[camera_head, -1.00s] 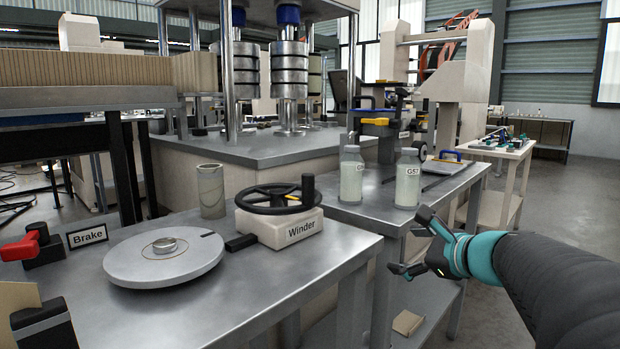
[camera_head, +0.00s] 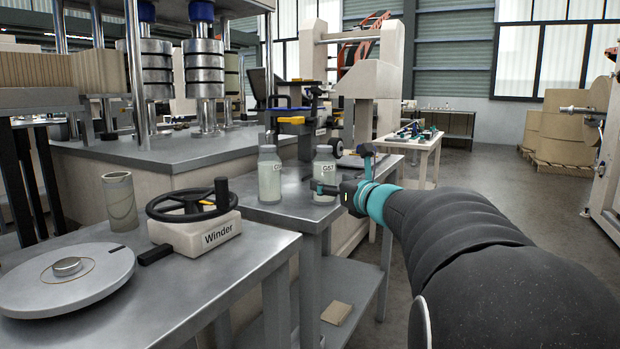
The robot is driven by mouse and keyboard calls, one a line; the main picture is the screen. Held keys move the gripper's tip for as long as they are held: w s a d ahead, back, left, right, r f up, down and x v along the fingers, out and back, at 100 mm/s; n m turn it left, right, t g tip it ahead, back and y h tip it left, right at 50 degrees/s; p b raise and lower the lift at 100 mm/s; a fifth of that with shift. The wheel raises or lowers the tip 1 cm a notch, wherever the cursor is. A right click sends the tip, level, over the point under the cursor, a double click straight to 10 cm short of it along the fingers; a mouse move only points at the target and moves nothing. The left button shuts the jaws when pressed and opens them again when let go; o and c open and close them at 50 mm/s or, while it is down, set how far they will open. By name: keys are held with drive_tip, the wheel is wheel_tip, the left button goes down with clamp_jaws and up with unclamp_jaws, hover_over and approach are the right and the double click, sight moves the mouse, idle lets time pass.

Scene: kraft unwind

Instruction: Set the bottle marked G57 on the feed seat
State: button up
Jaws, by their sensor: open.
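The bottle marked G57 (camera_head: 324,171) is pale, clear-walled and upright on the grey side table (camera_head: 283,213). A similar bottle (camera_head: 269,180) stands to its left; its label is only partly readable. My gripper (camera_head: 342,170) is open, with teal and black parts, just right of the G57 bottle. One finger overlaps the lower front of that bottle in the picture and the other sticks up to its right. I cannot tell whether they touch. No place is clearly marked as the feed seat.
On the front table are a round plate (camera_head: 98,282) with a raised hub, a Winder block (camera_head: 195,233) with a black handwheel, and a grey cylinder (camera_head: 120,202). Black-handled and yellow fittings (camera_head: 291,120) stand behind the bottles. The floor at right is open.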

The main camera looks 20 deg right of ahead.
sight(319, 176)
drive_tip(key=shift+w+a+p, duration=0.15)
drive_tip(key=shift+w+a, duration=0.05)
drive_tip(key=shift+w, duration=1.25)
drive_tip(key=shift+w+a+p, duration=0.15)
drive_tip(key=shift+w, duration=1.3)
drive_tip(key=c, duration=1.5)
drive_tip(key=shift+r, duration=0.15)
drive_tip(key=shift+c, duration=0.2)
